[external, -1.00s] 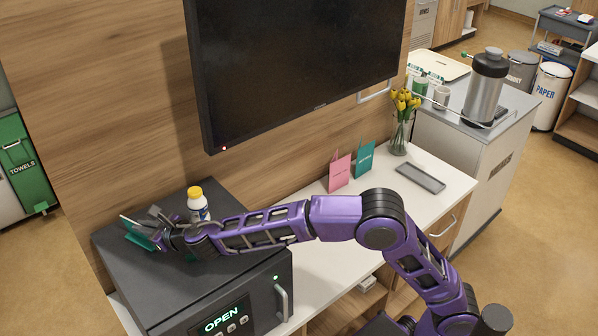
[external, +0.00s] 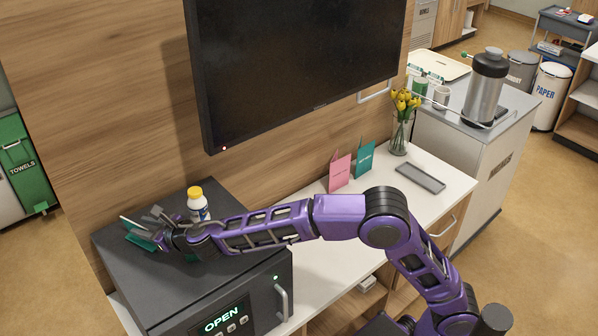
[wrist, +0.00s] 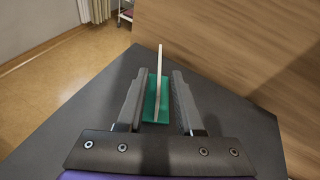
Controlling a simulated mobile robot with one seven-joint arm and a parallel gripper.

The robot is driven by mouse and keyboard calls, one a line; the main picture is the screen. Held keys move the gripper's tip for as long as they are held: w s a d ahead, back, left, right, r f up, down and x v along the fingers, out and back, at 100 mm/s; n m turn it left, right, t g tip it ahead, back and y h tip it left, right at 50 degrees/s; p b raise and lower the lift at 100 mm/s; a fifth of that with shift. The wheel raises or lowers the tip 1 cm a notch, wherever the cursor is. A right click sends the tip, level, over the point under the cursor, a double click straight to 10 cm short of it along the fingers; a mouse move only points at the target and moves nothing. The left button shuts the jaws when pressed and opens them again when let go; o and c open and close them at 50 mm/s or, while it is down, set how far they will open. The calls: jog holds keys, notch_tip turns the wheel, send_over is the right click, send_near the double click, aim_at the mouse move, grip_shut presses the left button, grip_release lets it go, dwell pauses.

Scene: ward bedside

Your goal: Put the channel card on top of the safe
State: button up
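A teal folded card with a pale edge (external: 138,238) stands on the dark top of the safe (external: 140,280), near its far left side. I cannot read its print, so I cannot tell whether it is the channel card. My gripper (external: 152,229) is low over the safe top at this card. In the wrist view the card (wrist: 157,90) is between the two fingers of my gripper (wrist: 159,82), with gaps visible beside it. The fingers look open and not closed on it. The safe top (wrist: 90,115) lies beneath. The safe's display reads OPEN.
A white bottle with a yellow cap (external: 198,206) stands on the safe, close behind my gripper. A pink card (external: 340,173), another teal card (external: 365,160), a flower vase (external: 400,135) and a grey tray (external: 420,178) are on the white counter. A screen (external: 300,65) hangs above.

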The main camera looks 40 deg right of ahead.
jog(key=v, duration=1.1)
jog(key=shift+s, duration=0.15)
